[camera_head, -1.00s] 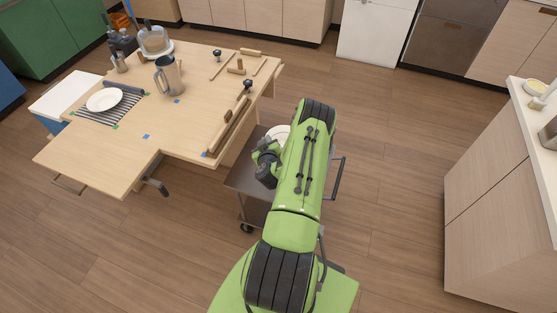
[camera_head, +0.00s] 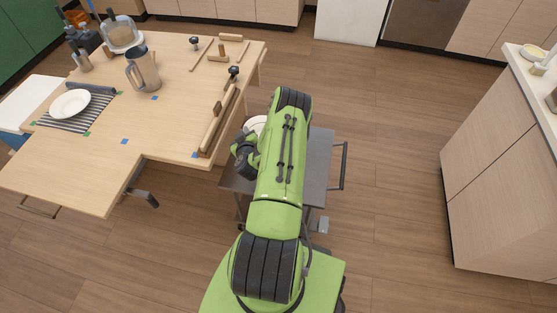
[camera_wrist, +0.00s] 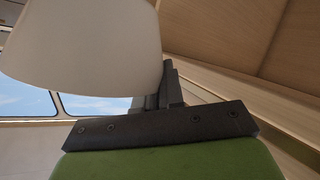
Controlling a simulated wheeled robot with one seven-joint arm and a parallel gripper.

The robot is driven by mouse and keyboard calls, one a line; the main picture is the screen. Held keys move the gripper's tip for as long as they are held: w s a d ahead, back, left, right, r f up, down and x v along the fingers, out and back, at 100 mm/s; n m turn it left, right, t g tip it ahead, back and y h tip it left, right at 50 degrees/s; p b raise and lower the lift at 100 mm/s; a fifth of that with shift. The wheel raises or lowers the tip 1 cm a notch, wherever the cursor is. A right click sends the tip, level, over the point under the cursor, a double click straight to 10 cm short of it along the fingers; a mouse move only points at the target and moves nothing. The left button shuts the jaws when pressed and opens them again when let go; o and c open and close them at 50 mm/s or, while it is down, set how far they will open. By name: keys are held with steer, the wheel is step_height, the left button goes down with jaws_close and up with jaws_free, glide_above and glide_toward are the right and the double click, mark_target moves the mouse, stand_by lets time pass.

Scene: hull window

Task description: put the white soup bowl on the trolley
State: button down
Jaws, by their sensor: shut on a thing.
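The white soup bowl (camera_wrist: 85,42) fills the upper left of the wrist view, with its side against the dark jaws of my gripper (camera_wrist: 168,88). My gripper is shut on it. In the head view only a small pale part of the bowl (camera_head: 257,122) shows beside my green arm, which hides the rest. The grey trolley (camera_head: 319,160) stands under and behind my arm, with its handle on the right. The bowl appears over or near the trolley's far left part; its height above the top cannot be told.
A wooden table (camera_head: 75,165) stands left of the trolley, close to its left edge. A counter (camera_head: 500,170) stands at right. Floor between trolley and counter is clear.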

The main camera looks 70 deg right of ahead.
step_height(320, 180, down, 12)
steer(key=b, duration=0.5)
steer(key=shift+f, duration=0.1)
steer(key=shift+r, duration=0.2)
steer(key=shift+f, duration=0.1)
steer(key=c, duration=1.7)
jaws_free()
steer(key=shift+f, duration=0.1)
steer(key=o, duration=0.4)
steer(key=shift+o, duration=0.2)
